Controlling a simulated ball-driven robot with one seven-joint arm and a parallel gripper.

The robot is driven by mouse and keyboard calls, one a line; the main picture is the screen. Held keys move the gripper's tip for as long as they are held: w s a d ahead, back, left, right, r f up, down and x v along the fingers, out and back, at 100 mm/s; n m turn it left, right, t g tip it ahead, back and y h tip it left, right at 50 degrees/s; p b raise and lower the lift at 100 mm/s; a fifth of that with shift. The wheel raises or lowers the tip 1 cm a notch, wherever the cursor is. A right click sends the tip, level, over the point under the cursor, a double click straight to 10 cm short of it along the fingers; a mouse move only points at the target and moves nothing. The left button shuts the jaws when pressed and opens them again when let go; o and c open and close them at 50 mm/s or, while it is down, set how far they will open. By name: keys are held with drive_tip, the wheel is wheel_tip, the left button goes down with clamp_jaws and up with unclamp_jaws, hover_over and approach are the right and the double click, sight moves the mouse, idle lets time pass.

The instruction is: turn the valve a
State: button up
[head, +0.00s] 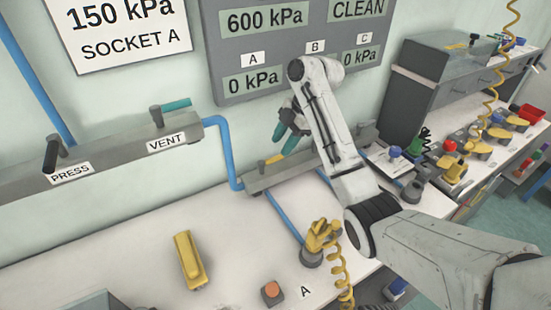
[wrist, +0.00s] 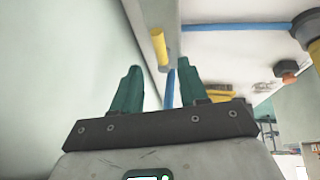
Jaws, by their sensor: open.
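A small yellow valve handle (head: 274,159) sticks up at the left part of a grey manifold (head: 262,181) by the wall, below the gauge column marked A; no letter shows on the handle itself. My gripper (head: 288,142), with green fingers, is above and slightly right of this handle in the head view, and it is open and empty. In the wrist view the yellow handle (wrist: 159,46) lies ahead of and between the two green fingertips (wrist: 158,72), apart from them.
A grey gauge panel (head: 231,51) hangs on the wall behind. The PRESS and VENT manifold (head: 100,160) is at left, with blue pipe (head: 222,130). A yellow block (head: 189,261), red button (head: 272,290) and yellow connector (head: 322,235) stand on the bench.

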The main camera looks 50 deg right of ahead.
sight(273, 158)
drive_tip(key=shift+p+x, duration=0.35)
drive_tip(key=shift+x, duration=2.15)
drive_tip(key=shift+c, duration=0.3)
clamp_jaws()
